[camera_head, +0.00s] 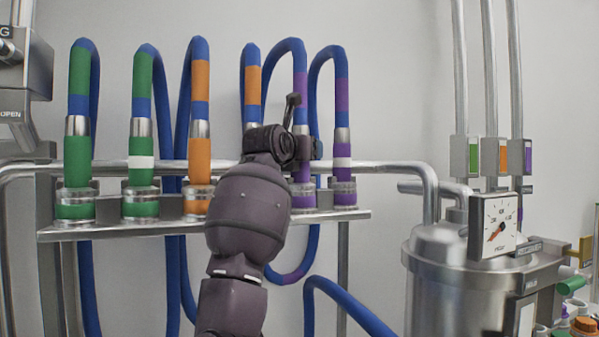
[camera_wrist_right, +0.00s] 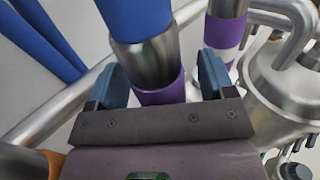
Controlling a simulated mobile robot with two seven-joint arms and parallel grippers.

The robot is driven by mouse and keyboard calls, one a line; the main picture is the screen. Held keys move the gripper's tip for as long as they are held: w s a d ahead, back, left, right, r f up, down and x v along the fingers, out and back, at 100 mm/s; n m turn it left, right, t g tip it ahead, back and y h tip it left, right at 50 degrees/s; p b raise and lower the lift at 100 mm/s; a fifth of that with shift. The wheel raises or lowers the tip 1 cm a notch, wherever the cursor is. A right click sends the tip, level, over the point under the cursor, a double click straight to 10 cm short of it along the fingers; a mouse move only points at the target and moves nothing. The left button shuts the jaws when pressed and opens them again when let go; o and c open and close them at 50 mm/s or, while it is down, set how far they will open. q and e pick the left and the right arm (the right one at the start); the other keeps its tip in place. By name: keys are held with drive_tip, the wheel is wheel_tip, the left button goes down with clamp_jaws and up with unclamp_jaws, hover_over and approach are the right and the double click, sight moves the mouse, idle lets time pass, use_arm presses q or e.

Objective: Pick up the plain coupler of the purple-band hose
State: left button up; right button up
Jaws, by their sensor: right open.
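The plain purple coupler (camera_head: 303,201) of a purple-band hose (camera_head: 300,88) stands upright on the rack, left of the white-banded purple coupler (camera_head: 343,165). My right gripper (camera_head: 302,146) is in front of it and hides its upper part in the head view. In the right wrist view, the open fingers of my right gripper (camera_wrist_right: 162,82) stand on either side of the plain coupler (camera_wrist_right: 165,91), just below its metal collar (camera_wrist_right: 150,62). A gap to the left finger shows; contact on the right side cannot be told. My left gripper is not in view.
The white-banded coupler (camera_wrist_right: 228,32) stands close to the right finger. Green couplers (camera_head: 76,147) and orange couplers (camera_head: 200,160) stand to the left on the rack shelf (camera_head: 110,230). A horizontal pipe (camera_head: 385,167) runs behind. A metal tank (camera_head: 430,275) with a gauge (camera_head: 494,225) is at right.

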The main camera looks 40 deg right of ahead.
drive_tip(key=shift+s+a, duration=0.1)
drive_tip(key=shift+a, duration=0.05)
drive_tip(key=shift+c, duration=1.6)
drive_tip(key=c, duration=0.8)
drive_tip(key=shift+r, duration=0.6)
drive_tip(key=shift+c, duration=0.2)
wheel_tip(320, 180, up, 10)
drive_tip(key=shift+f+p, duration=0.15)
drive_tip(key=shift+p, duration=0.6)
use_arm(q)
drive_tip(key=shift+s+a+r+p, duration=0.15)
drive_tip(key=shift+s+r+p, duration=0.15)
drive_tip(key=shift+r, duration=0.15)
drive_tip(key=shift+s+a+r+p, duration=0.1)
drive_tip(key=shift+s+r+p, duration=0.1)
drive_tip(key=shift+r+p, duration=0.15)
use_arm(e)
wheel_tip(320, 180, up, 9)
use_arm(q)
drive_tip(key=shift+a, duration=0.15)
